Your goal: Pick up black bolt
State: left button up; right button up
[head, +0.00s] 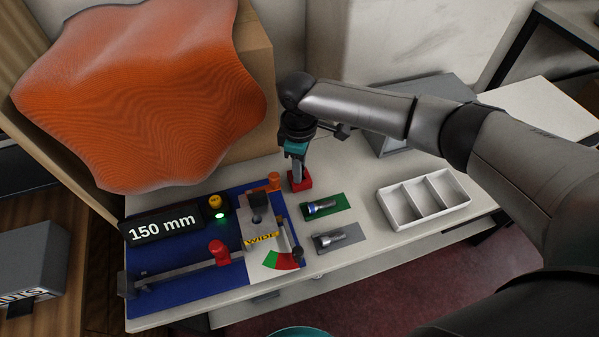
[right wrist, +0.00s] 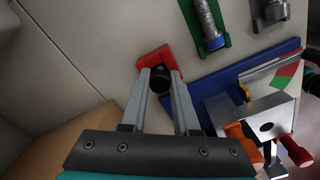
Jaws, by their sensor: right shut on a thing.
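The black bolt (right wrist: 160,84) shows in the right wrist view as a dark round shape between my right gripper's fingertips, over a red holder (right wrist: 154,58). My right gripper (right wrist: 160,80) is shut on it. In the head view my right gripper (head: 298,178) points down at the red holder (head: 300,182) on the white table (head: 365,250); the bolt is hidden there behind the fingers. I cannot tell whether the bolt has left the holder. My left gripper is not in view.
A green holder (head: 338,202) and a grey holder (head: 350,232) each carry a silver bolt. A white three-part tray (head: 460,205) stands to the right. A blue board (head: 180,270) with a gauge and a "150 mm" display (head: 160,229) lies left. A grey box (head: 395,140) stands behind.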

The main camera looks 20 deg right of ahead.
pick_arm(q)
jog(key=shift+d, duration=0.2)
pick_arm(e)
grip_shut()
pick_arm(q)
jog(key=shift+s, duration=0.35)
pick_arm(e)
jog(key=shift+r, duration=0.15)
